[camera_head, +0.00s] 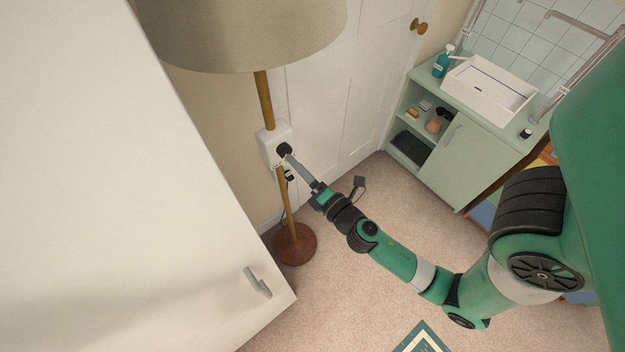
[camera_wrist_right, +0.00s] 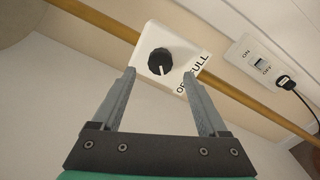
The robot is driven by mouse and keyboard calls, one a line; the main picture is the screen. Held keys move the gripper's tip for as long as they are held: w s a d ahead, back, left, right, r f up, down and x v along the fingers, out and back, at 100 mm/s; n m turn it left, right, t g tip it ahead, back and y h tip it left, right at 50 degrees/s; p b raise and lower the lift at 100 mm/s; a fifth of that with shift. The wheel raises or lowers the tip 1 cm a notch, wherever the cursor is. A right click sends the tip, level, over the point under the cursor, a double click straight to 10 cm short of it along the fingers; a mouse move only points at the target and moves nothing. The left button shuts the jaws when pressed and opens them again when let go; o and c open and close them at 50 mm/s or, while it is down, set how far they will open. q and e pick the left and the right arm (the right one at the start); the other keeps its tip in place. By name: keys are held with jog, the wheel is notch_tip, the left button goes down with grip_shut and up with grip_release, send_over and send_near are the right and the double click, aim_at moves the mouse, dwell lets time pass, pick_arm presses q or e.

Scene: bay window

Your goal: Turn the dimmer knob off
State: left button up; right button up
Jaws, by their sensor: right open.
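The dimmer knob (camera_wrist_right: 159,62) is black and round with a white pointer line. It sits on a white box (camera_wrist_right: 181,55) on the brass lamp pole, with the words "OFF" and "FULL" printed along one side. The pointer is directed toward the lettered side; which word it marks I cannot tell for sure. In the head view the knob (camera_head: 284,149) shows on the white box below the lampshade. My right gripper (camera_wrist_right: 161,83) is open, its fingers apart with the knob framed beyond and between their tips. In the head view my right gripper (camera_head: 291,160) reaches close to the knob. My left gripper is not in view.
The floor lamp has a beige shade (camera_head: 245,30) and a round brown base (camera_head: 294,244). A large white cabinet (camera_head: 150,200) stands at left; a green washstand (camera_head: 462,150) stands at right.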

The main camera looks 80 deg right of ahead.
jog(key=b+v, duration=0.2)
jog(key=v, duration=0.5)
jog(key=shift+s, duration=0.15)
jog(key=shift+a, duration=0.1)
